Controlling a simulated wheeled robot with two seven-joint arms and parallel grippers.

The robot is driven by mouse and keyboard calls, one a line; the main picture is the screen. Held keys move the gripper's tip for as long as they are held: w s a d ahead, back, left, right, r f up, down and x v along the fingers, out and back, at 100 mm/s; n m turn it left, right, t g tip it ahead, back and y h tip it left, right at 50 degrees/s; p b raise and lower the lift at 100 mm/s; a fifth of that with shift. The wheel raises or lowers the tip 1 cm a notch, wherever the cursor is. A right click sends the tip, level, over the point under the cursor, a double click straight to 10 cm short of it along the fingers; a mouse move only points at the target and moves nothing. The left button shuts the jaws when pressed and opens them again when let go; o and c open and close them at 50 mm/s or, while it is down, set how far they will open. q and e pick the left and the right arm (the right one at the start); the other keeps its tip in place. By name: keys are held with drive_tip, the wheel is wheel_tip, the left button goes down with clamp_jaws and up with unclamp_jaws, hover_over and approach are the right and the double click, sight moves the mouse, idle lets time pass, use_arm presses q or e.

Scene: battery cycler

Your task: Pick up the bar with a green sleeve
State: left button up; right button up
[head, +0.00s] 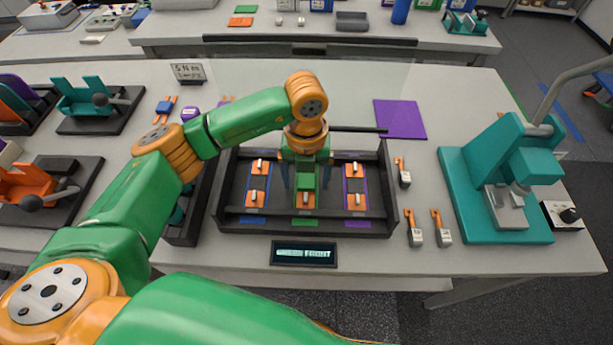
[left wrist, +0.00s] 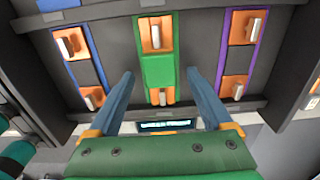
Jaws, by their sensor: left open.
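The bar with a green sleeve (head: 305,182) lies in the middle lane of a dark tray (head: 230,217), between orange end pieces with pale levers. In the left wrist view the green sleeve (left wrist: 158,68) shows as a bright green block at the picture's middle. My left gripper (head: 306,178) points down over the middle lane. In the left wrist view its two blue-grey fingers (left wrist: 160,76) are open, one on each side of the green sleeve, with gaps between them and it. Whether the fingertips are at the sleeve's height is hard to tell. My right gripper is not in view.
A blue-edged lane (head: 257,184) and a purple-edged lane (head: 355,186) flank the middle one. Tray walls stand around them. A small display (head: 303,253) is in front. A teal press (head: 460,200) stands at right, a purple mat (head: 400,119) behind. Small orange-and-white pieces (head: 415,230) lie right of the tray.

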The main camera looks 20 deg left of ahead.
use_arm(q)
clamp_jaws()
